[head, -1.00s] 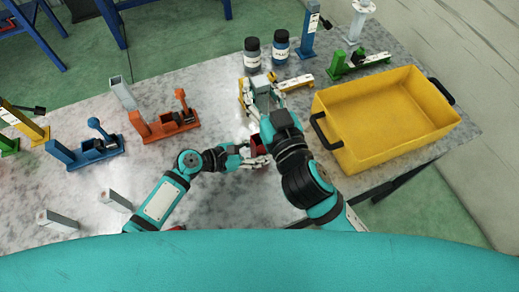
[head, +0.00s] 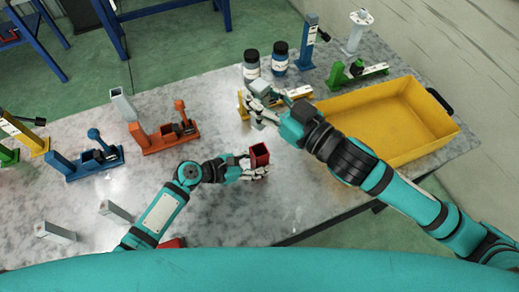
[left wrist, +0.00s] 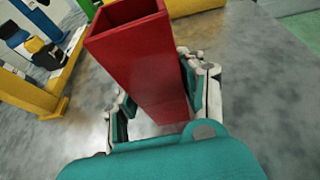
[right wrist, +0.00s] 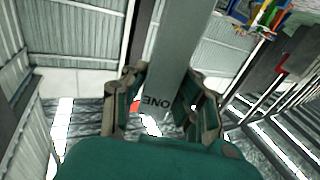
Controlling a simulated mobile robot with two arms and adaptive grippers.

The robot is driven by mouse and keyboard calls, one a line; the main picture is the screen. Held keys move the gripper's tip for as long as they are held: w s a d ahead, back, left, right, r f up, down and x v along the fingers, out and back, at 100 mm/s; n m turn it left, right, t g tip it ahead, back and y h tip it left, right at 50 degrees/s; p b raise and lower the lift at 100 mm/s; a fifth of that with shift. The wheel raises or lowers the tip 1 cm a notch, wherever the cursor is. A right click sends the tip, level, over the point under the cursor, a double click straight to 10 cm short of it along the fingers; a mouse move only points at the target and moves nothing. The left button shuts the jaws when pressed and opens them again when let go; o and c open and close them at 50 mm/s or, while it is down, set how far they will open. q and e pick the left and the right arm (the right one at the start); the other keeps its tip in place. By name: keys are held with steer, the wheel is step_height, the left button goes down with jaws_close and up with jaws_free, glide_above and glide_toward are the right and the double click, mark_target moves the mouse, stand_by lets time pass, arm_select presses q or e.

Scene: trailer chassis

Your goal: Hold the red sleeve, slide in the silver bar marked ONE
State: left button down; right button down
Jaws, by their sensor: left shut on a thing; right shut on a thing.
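The red sleeve (head: 259,156) is a square hollow tube, held above the table in my left gripper (head: 246,170). In the left wrist view the sleeve (left wrist: 145,60) stands between the two fingers, its open end facing up and empty. My right gripper (head: 268,108) is shut on a silver bar (head: 260,87), up and to the right of the sleeve in the head view and apart from it. In the right wrist view the bar (right wrist: 172,50) runs between the fingers, and its ONE label shows upside down near them.
A yellow bin (head: 412,150) stands to the right, near my right arm. Blue (head: 85,163) and orange (head: 165,140) fixtures stand to the left. Two dark jars (head: 251,64) and a yellow fixture (head: 294,94) are behind. Two grey bars (head: 55,232) lie front left.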

mark_target(264, 127)
step_height(264, 127, down, 9)
steer(key=shift+f, duration=0.1)
stand_by(0.3)
steer(key=shift+f, duration=0.35)
steer(key=shift+f, duration=0.2)
steer(key=c, duration=1.1)
jaws_free()
steer(key=shift+o, duration=0.2)
steer(key=shift+r, duration=0.1)
steer(key=shift+r, duration=0.4)
steer(key=v, duration=1.2)
steer(key=shift+s+r, duration=0.1)
